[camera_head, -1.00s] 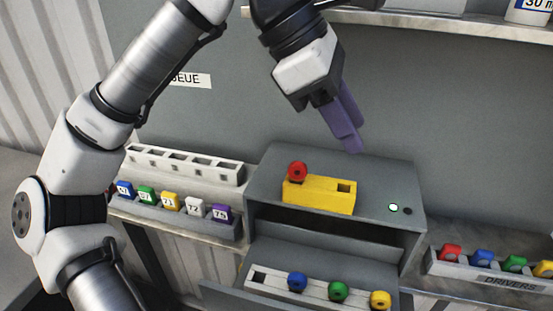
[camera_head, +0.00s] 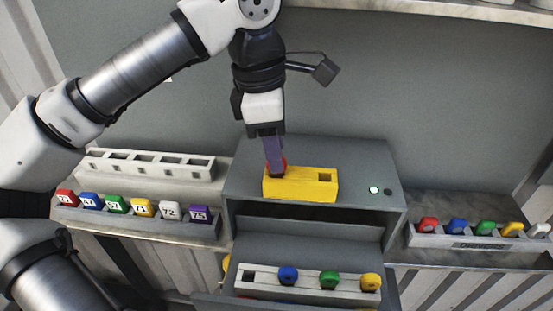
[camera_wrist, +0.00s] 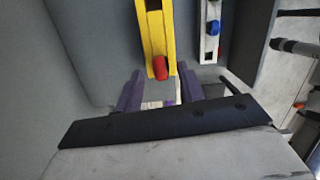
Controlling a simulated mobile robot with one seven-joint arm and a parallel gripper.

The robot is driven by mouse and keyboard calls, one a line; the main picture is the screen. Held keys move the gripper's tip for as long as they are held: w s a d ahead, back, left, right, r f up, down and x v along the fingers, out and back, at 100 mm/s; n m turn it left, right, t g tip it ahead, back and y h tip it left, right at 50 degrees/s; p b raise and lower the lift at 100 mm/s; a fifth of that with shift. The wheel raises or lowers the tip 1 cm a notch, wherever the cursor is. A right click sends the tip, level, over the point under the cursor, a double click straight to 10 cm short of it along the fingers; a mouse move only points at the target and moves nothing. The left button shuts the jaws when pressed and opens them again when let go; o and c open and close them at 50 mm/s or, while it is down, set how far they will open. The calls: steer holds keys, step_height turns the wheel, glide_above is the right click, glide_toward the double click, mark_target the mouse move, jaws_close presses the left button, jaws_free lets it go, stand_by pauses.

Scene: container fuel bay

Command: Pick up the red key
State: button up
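The red key (camera_head: 283,163) stands in the left end of a yellow block (camera_head: 310,186) on top of a grey cabinet. My gripper (camera_head: 275,168) points down at it, and its purple fingers partly hide the key in the head view. In the wrist view, the red key (camera_wrist: 161,68) shows at the near end of the yellow block (camera_wrist: 155,25). My gripper's two fingers (camera_wrist: 160,82) are apart there, one to each side of the key's line. I see no finger pressing on the key.
The cabinet (camera_head: 350,160) has a green light and an open drawer holding a white key strip (camera_head: 260,281) with blue, green and yellow keys. A left rack (camera_head: 130,220) holds numbered coloured tags. A right tray (camera_head: 440,240) holds more coloured keys.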

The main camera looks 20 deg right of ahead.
steer(key=shift+f, duration=0.5)
jaws_close()
steer(key=shift+r, duration=0.15)
